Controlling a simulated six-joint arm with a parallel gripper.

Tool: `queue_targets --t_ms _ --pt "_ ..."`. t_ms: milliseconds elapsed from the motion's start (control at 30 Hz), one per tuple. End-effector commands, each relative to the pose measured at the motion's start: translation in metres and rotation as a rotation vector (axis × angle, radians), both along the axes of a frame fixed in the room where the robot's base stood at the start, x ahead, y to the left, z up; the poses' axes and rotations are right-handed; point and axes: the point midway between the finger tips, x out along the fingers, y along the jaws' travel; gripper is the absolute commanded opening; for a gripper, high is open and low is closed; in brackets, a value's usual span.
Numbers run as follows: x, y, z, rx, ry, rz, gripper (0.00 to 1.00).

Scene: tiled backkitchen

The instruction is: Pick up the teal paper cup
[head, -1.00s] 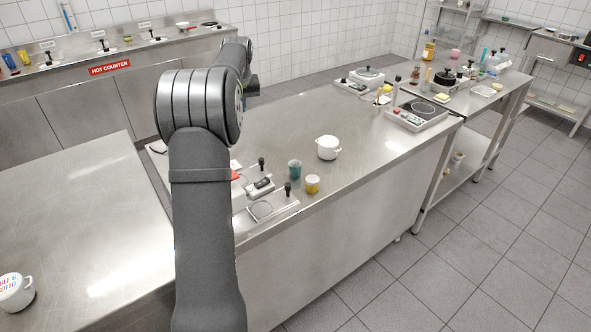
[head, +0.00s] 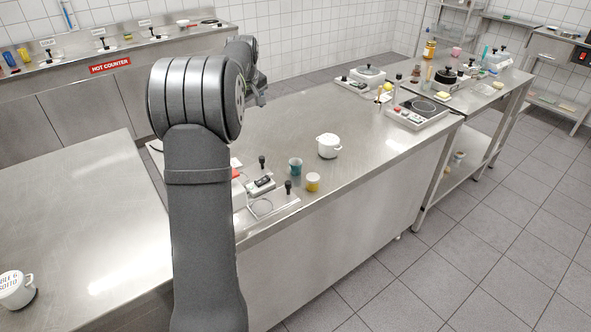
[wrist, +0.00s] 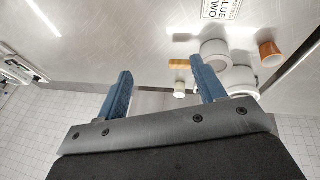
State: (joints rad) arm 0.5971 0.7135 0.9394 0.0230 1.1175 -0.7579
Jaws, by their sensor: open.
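In the head view my gripper end is small and partly hidden behind my arm, high up and well away from the teal cup.
Small black-knobbed devices (head: 270,200) sit just in front-left. The wrist view shows a printed label (wrist: 220,9), white round vessels (wrist: 215,50) and an orange-brown cup (wrist: 270,53).

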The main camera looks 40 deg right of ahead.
Motion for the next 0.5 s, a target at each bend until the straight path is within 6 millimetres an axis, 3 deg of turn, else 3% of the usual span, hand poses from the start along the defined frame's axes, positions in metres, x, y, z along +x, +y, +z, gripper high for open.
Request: queue_targets --t_ms 500 --pt "-0.09 -0.006 0.002 -0.373 0.345 0.971 0.63"
